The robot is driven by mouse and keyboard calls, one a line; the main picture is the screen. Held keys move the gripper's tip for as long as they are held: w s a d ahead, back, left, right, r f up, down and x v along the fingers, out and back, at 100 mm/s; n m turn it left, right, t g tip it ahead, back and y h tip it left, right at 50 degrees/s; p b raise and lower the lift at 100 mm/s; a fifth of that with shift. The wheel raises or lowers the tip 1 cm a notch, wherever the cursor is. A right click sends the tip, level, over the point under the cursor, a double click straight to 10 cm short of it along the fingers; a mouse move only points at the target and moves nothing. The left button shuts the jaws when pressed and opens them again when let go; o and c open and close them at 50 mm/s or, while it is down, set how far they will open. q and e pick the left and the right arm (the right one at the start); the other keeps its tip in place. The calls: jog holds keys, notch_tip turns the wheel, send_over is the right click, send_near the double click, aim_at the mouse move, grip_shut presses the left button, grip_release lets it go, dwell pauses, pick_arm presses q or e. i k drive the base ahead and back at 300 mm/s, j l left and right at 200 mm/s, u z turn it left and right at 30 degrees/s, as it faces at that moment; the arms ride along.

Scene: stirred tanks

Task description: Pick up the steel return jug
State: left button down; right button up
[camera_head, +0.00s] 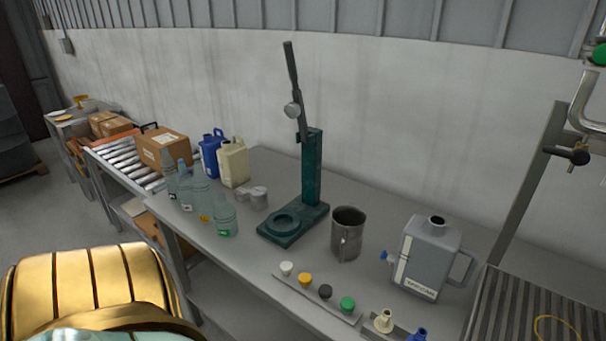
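The steel return jug (347,236) is a grey metal, open-topped vessel standing upright on the grey bench, right of the green press stand. Its handle faces the front. Nothing touches it that I can see. Neither of my grippers shows in the head view. A large gold and pale green part at the lower left looks like part of my own body.
A green press (312,170) with a tall lever stands left of the jug. A grey canister (428,257) stands right. A strip of coloured caps (317,292) lies in front. Clear bottles (224,215) and a cream jerrycan (233,162) stand farther left.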

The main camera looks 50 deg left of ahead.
aim_at(348, 221)
jog(key=u, duration=1.35)
